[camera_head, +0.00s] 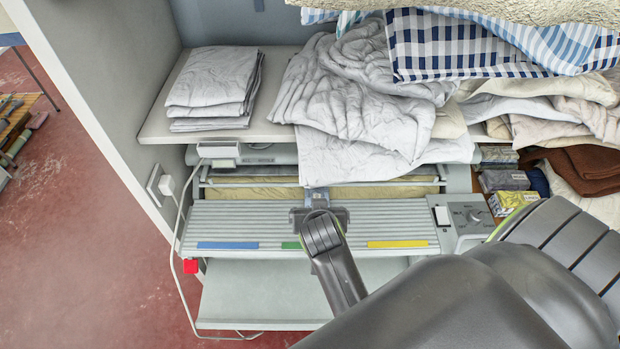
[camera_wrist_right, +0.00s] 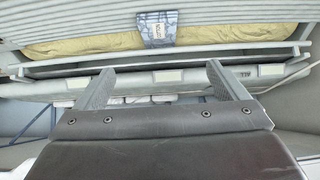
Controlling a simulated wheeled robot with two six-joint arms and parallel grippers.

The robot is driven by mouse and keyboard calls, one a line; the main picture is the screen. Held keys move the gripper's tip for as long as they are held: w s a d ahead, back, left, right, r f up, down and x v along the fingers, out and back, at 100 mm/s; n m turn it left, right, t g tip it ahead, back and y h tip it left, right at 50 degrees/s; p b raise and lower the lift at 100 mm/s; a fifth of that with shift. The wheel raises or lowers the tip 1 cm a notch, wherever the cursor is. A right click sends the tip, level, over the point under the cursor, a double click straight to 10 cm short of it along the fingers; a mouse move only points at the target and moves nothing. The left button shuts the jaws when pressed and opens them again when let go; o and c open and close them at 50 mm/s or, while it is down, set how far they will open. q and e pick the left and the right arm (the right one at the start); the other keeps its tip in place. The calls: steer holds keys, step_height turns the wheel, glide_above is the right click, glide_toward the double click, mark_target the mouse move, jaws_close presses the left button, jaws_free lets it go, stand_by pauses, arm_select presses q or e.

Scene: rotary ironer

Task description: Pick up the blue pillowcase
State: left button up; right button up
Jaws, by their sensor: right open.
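No plain blue pillowcase can be made out for certain. A navy-and-white checked cloth (camera_head: 440,48) and a pale blue checked cloth (camera_head: 565,45) lie in the pile at the top right of the head view. My right gripper (camera_wrist_right: 160,85) is open and empty in the wrist view, in front of the rotary ironer (camera_wrist_right: 90,45). In the head view my right arm reaches over the ironer's slatted cover (camera_head: 250,222), and its fingers are mostly hidden. The cloths are above and behind it, apart from it. My left gripper is not in view.
A folded grey-white stack (camera_head: 212,85) and crumpled grey-white linen (camera_head: 350,95) lie on the shelf above the ironer. A control panel (camera_head: 468,218) is at the ironer's right. A cable (camera_head: 180,290) hangs at the left. The lower tray (camera_head: 260,295) is bare.

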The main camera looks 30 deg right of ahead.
glide_toward(320, 192)
steer(key=shift+s+a+f, duration=0.2)
steer(key=shift+a+f, duration=0.45)
steer(key=shift+a, duration=0.2)
steer(key=shift+w+d+f, duration=0.2)
steer(key=shift+w+f, duration=0.2)
steer(key=shift+f, duration=0.05)
steer(key=b+x, duration=0.4)
steer(key=shift+d+f, duration=0.15)
steer(key=shift+f, duration=0.05)
steer(key=shift+w+d+f+b, duration=0.25)
steer(key=shift+w+b, duration=0.1)
steer(key=shift+b, duration=0.3)
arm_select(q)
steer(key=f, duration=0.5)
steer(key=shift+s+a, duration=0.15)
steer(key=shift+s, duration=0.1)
arm_select(e)
steer(key=shift+r, duration=0.1)
